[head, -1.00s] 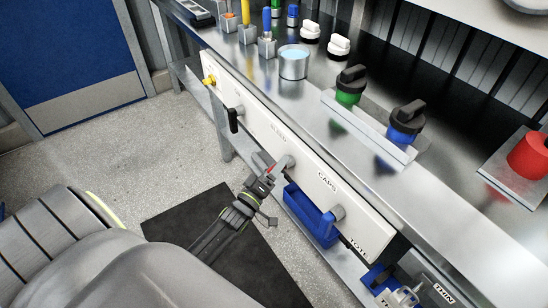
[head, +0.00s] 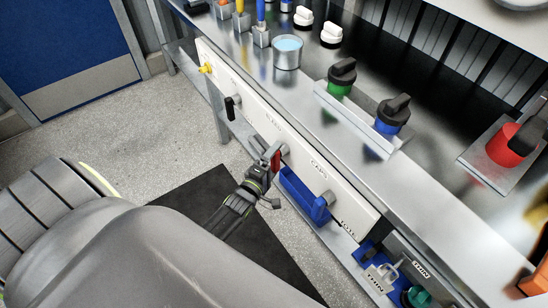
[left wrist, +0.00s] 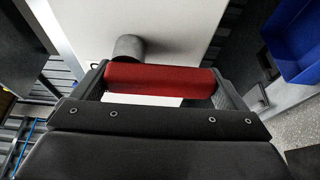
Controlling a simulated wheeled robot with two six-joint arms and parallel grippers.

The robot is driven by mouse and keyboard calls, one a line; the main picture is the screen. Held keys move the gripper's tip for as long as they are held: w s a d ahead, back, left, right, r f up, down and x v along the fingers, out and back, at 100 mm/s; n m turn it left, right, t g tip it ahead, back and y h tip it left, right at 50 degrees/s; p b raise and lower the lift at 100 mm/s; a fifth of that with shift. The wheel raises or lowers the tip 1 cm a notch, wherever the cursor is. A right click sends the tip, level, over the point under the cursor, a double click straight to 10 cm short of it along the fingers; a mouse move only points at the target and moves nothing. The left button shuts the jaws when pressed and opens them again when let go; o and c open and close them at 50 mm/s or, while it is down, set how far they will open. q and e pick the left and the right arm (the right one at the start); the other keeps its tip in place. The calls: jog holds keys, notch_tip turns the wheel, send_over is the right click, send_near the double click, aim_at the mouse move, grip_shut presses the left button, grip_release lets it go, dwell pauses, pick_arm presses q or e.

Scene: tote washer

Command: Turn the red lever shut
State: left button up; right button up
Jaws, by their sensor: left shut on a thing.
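The red lever (head: 277,161) is on the white front panel (head: 300,160) below the steel counter, beside a grey round hub. In the head view it hangs roughly upright, partly hidden by my left gripper (head: 268,164). In the left wrist view the red lever (left wrist: 160,79) lies across the picture between the two dark fingers of my left gripper (left wrist: 160,88), which is shut on it. The grey hub (left wrist: 128,48) shows just behind the lever. My right gripper is in neither view.
A black lever (head: 231,107) and a yellow knob (head: 206,69) are farther left on the panel. A blue bin (head: 303,195) is close on the right. Green (head: 341,77) and blue (head: 392,115) black-handled knobs stand on the counter. A dark mat (head: 190,205) lies on the floor.

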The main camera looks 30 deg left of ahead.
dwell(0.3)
pick_arm(q)
jog(key=o, duration=1)
jog(key=shift+o, duration=0.2)
jog(key=shift+s, duration=0.1)
jog(key=s, duration=1.7)
jog(key=shift+s+b, duration=0.15)
jog(key=shift+b, duration=0.2)
